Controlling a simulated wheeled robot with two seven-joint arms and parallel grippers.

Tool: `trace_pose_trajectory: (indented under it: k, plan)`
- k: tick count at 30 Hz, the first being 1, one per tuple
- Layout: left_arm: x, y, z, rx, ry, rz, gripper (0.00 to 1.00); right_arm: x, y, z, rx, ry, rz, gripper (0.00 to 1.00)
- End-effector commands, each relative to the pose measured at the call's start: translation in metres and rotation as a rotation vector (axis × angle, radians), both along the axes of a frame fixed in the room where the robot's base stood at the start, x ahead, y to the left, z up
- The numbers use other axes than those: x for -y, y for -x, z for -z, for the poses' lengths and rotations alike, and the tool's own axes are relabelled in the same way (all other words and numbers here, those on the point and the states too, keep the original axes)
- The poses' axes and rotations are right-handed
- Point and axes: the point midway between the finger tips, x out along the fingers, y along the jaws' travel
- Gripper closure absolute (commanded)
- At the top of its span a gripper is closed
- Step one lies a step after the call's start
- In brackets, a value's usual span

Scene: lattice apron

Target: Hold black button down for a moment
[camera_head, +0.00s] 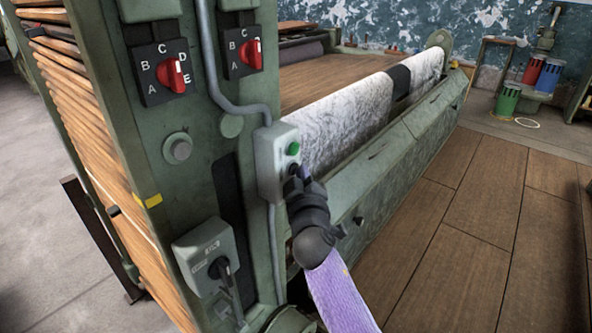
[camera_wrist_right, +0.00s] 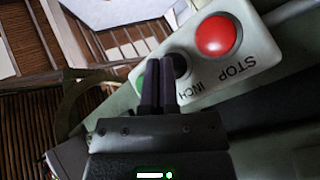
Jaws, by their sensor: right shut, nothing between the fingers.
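A pale grey control box (camera_head: 268,170) is fixed to the green machine's post. It carries a green button (camera_head: 293,148) on top, with the black button (camera_head: 293,169) below it. In the right wrist view the black button (camera_wrist_right: 181,66) is marked INCH and sits between the red STOP button (camera_wrist_right: 217,36) and the green button (camera_wrist_right: 140,84). My right gripper (camera_head: 297,176) is shut and empty, with its tips at the black button. In the wrist view the fingers (camera_wrist_right: 158,62) partly cover it; I cannot tell whether they touch it. My left gripper is out of view.
Two red rotary selectors (camera_head: 174,75) (camera_head: 250,54) are above the box on the machine's post. A grey switch box (camera_head: 207,258) with a black handle is below left. A conduit (camera_head: 210,75) runs down to the control box. Wooden floor (camera_head: 480,220) is clear at right.

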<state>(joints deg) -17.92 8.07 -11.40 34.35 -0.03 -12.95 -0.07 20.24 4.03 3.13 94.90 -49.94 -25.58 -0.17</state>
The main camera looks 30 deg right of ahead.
Motion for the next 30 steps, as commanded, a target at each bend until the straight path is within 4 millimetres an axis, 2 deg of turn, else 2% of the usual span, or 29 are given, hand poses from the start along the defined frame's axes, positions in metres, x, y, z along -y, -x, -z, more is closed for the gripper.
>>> trace_pose_trajectory:
  k: [13, 30]
  plan:
    - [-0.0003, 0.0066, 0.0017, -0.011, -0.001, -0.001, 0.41, -0.0020, -0.0043, 0.0002, -0.001, 0.000, -0.001, 1.00]
    - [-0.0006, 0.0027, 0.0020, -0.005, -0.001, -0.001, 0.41, -0.0021, -0.0042, 0.0000, 0.000, 0.000, -0.001, 1.00]
